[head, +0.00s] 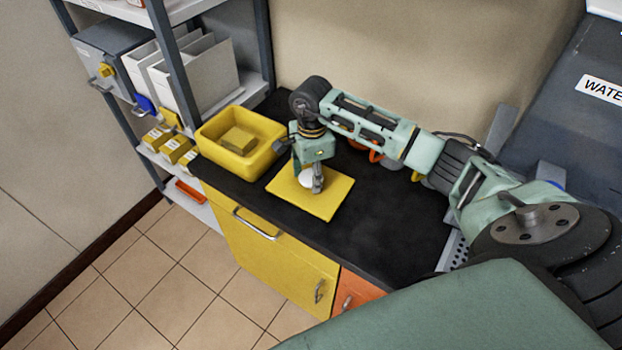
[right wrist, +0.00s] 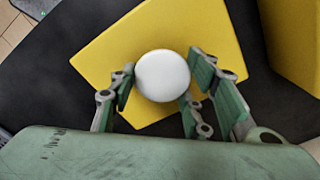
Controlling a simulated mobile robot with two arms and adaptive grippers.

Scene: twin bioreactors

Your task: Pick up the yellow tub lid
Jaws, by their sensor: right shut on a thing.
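The yellow tub lid (head: 322,203) is a flat square with a round white knob (head: 306,181) on top. It lies level at the counter's surface; I cannot tell whether it is slightly raised. The lid (right wrist: 115,55) and its knob (right wrist: 162,72) also show in the right wrist view. My right gripper (head: 313,184) points down over the lid and is shut on the knob, with fingers on both sides of it. The open yellow tub (head: 215,132) stands left of the lid with a yellow block (head: 238,140) inside. My left gripper is not in view.
The black counter (head: 385,225) is clear in front and right of the lid. A shelf rack (head: 178,60) with white binders (head: 205,75) stands at the left. Orange items (head: 375,155) sit behind my right arm near the wall.

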